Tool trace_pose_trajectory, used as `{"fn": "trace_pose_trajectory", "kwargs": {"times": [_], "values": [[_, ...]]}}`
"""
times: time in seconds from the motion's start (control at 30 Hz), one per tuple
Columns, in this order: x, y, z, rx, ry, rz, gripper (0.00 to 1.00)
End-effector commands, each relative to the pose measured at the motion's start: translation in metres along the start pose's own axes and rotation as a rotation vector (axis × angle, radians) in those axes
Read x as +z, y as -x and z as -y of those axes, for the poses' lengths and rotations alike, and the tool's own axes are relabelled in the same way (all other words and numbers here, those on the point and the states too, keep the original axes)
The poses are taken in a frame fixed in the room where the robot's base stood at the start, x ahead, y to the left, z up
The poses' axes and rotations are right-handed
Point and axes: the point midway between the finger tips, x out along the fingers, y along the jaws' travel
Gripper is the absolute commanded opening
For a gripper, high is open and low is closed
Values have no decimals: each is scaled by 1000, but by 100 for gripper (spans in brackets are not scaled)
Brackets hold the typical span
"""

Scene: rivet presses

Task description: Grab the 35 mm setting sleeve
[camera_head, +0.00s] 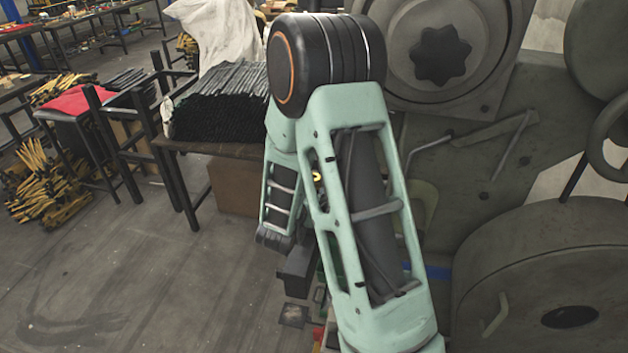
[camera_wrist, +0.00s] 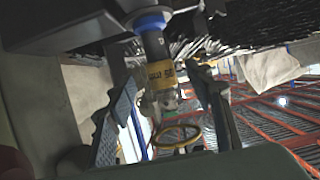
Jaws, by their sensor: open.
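The setting sleeve (camera_wrist: 154,48) shows in the wrist view as a dark grey cylinder with a blue band at its top and a yellow label whose lettering appears upside down. My gripper (camera_wrist: 165,82) is open in the wrist view, with one finger on each side of the sleeve's label end. Gaps show between the fingers and the sleeve, so it is not gripped. In the head view my arm covers the middle, and neither the gripper nor the sleeve can be made out.
A yellow ring handle (camera_wrist: 178,136) shows below the sleeve. In the head view, a large grey-green press (camera_head: 545,265) fills the right side. A table with stacked dark bars (camera_head: 218,115) stands behind my arm. Open floor (camera_head: 150,275) lies at left.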

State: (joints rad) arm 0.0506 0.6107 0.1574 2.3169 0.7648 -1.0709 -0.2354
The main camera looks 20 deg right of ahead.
Motion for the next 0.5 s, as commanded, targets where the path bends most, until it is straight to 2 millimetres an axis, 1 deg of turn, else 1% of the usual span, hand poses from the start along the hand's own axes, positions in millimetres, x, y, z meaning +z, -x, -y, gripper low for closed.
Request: {"fn": "trace_pose_trajectory", "kwargs": {"times": [0.03,0.13,0.4,0.47,0.5], "values": [[-1,-6,0,1,-1,0,48],[0,-14,0,1,-1,0,48],[0,-17,0,-1,-1,0,48],[0,-17,0,-1,-1,0,42],[0,-17,0,-1,-1,0,38]]}}
